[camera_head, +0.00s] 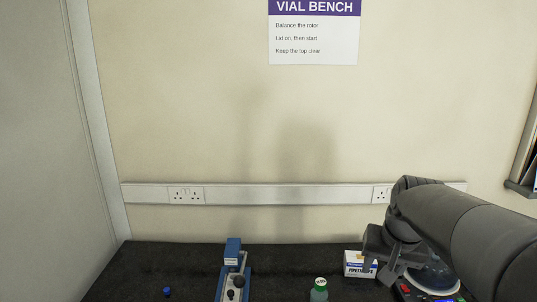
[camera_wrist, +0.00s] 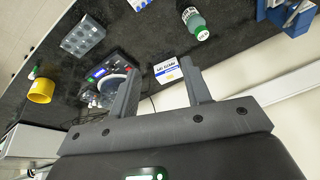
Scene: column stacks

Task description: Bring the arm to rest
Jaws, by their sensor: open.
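My arm comes in from the right in the head view, and my gripper (camera_head: 386,270) hangs over the right part of the dark bench (camera_head: 190,262). In the wrist view my gripper (camera_wrist: 162,88) shows two dark fingers spread apart with nothing held between them. A white and blue pipette-tip box (camera_head: 357,263) stands just behind the fingers in the head view. The same box shows beyond the fingertips in the wrist view (camera_wrist: 167,70), apart from them as far as I can tell.
A centrifuge (camera_wrist: 112,78) with a clear round lid, partly hidden by my arm in the head view, sits beside the box. A green-capped bottle (camera_head: 319,290), a blue microscope-like device (camera_head: 233,268), a blue cap (camera_head: 167,292), a vial rack (camera_wrist: 83,37) and a yellow cup (camera_wrist: 41,90) are around.

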